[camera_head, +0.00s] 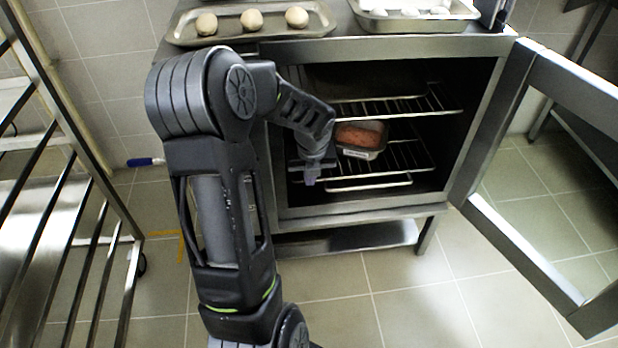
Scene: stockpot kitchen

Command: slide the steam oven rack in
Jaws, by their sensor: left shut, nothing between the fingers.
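The steam oven (365,214) stands ahead with its door (493,232) swung open to the right. Inside are two wire racks. The upper rack (425,106) is empty where it shows. The lower rack (398,160) bears a tray of reddish-brown food (360,139), and its front bar (370,183) lies near the oven's opening. My left gripper (311,178) is shut and empty at the left part of the opening, beside the lower rack. I cannot tell whether it touches the rack. My left arm hides the oven's left side. My right gripper is not in view.
On the oven top are a tray of dough balls (226,36) and a pan of white items (416,22). A metal shelf rack (97,185) stands at the left. A blue-handled object (145,162) lies near it. The open door takes up room at the right.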

